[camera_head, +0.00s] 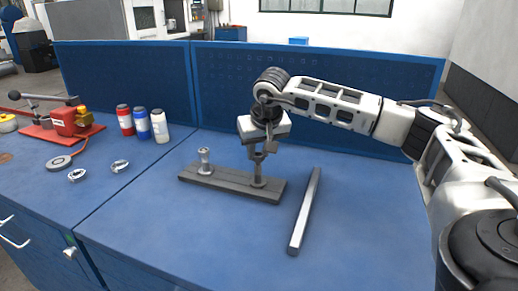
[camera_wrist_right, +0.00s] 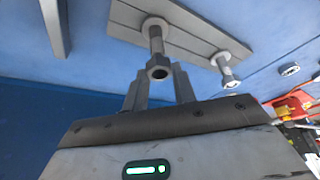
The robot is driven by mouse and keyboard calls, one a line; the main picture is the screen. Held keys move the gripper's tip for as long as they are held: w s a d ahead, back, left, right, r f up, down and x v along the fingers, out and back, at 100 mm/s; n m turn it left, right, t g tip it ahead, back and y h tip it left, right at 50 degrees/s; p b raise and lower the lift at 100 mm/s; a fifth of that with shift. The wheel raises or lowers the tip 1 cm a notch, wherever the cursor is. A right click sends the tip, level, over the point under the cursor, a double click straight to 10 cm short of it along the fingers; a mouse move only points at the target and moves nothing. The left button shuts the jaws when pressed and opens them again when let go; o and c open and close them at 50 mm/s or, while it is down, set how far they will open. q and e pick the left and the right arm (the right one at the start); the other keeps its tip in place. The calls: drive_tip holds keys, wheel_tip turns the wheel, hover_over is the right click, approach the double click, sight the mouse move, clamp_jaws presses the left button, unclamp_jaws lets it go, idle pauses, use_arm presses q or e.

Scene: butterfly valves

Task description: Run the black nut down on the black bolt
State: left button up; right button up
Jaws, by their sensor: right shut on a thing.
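The black bolt (camera_head: 258,181) stands upright near the right end of a dark plate (camera_head: 222,186) on the blue bench. It also shows in the right wrist view (camera_wrist_right: 154,36), with a flange at its foot. The black nut (camera_wrist_right: 158,70) is at the free end of this bolt. My right gripper (camera_head: 258,154) comes down from above and is shut on the nut, with one finger on each side. In the head view the fingers hide the nut. How far the nut is threaded cannot be told. My left gripper is not in view.
A silver bolt with a nut (camera_head: 204,159) stands at the plate's left end. A grey bar (camera_head: 305,211) lies right of the plate. The front bench area is clear.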

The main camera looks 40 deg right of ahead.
drive_tip(key=shift+f, duration=0.25)
idle(0.3)
drive_tip(key=shift+f, duration=0.1)
idle(0.5)
drive_tip(key=shift+f, duration=0.25)
drive_tip(key=shift+f, duration=0.15)
idle(0.8)
